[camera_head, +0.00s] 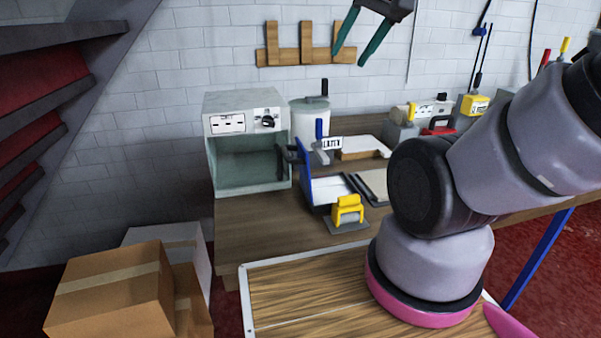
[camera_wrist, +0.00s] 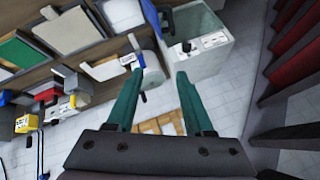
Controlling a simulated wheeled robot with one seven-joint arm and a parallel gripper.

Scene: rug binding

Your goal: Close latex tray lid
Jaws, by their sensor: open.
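The latex tray (camera_head: 331,190) sits on the wooden workbench in the head view, left of my arm. Its blue lid (camera_head: 304,170) stands up steeply along the tray's left side, so the white inside shows. A label reading LATEX (camera_head: 332,143) stands behind it beside a blue upright handle (camera_head: 319,129). My gripper (camera_head: 352,50) is high above the bench in front of the brick wall, well apart from the tray. Its green fingers are spread and empty; they also show in the wrist view (camera_wrist: 160,72).
An open-fronted grey-green oven (camera_head: 248,140) stands left of the tray, with a white pot (camera_head: 312,118) behind. A yellow clamp-like piece (camera_head: 347,210) sits just in front of the tray. Cardboard boxes (camera_head: 110,290) stand at lower left. Free air surrounds my gripper.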

